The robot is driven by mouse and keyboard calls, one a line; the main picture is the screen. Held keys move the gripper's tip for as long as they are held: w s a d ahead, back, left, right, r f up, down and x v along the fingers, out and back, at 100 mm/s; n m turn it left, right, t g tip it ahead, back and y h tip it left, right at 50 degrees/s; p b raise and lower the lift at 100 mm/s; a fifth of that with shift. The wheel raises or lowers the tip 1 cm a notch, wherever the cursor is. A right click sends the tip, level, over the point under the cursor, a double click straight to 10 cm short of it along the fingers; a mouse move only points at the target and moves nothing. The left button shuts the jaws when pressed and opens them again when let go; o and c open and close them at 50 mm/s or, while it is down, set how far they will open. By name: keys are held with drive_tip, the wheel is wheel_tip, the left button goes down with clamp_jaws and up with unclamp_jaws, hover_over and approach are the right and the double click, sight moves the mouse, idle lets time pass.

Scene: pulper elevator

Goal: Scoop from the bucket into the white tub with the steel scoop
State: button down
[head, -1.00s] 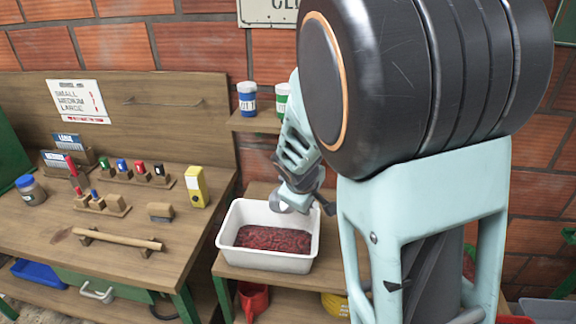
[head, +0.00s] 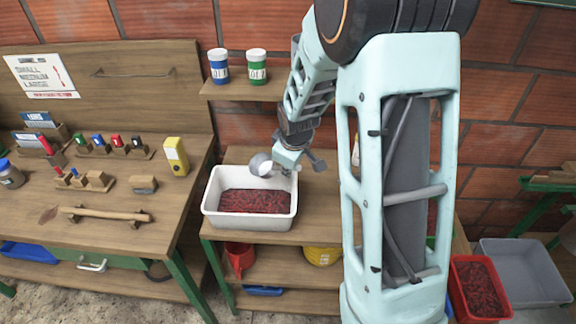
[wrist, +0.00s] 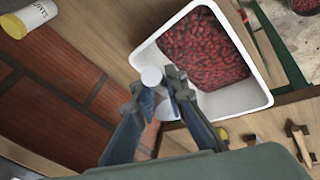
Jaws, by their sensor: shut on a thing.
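My gripper (head: 284,158) is shut on the steel scoop (head: 261,164), above the back rim of the white tub (head: 222,221). The scoop's rounded, pale metal end faces left and forward in the head view. In the wrist view, a round pale part of the scoop (wrist: 151,76) shows at the fingertips, beside the tub rim (wrist: 248,100). The tub holds a layer of dark red cherries (head: 255,201). Whether the scoop holds anything cannot be seen. My arm hides the shelf to the right; some red and green shows behind it, and I cannot identify a bucket there.
A red crate of cherries (head: 478,290) and a grey bin (head: 525,272) stand at the lower right. The workbench (head: 95,238) at left carries tools and a yellow bottle (head: 176,157).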

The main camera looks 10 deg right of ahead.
drive_tip(key=shift+w+d+f+m+g+y, duration=0.25)
drive_tip(key=shift+d+f+g+y, duration=0.3)
drive_tip(key=shift+y, duration=0.3)
drive_tip(key=shift+w+d+f+m+g+y, duration=0.25)
drive_tip(key=shift+f+y, duration=0.35)
drive_tip(key=shift+y, duration=0.3)
drive_tip(key=shift+w+d+f+m+g+y, duration=0.1)
drive_tip(key=shift+w+d+f+g+y, duration=0.1)
drive_tip(key=shift+d+f+g+y, duration=0.5)
drive_tip(key=shift+a+r+t+y, duration=0.1)
drive_tip(key=shift+a+t+y, duration=0.15)
drive_tip(key=shift+t, duration=0.05)
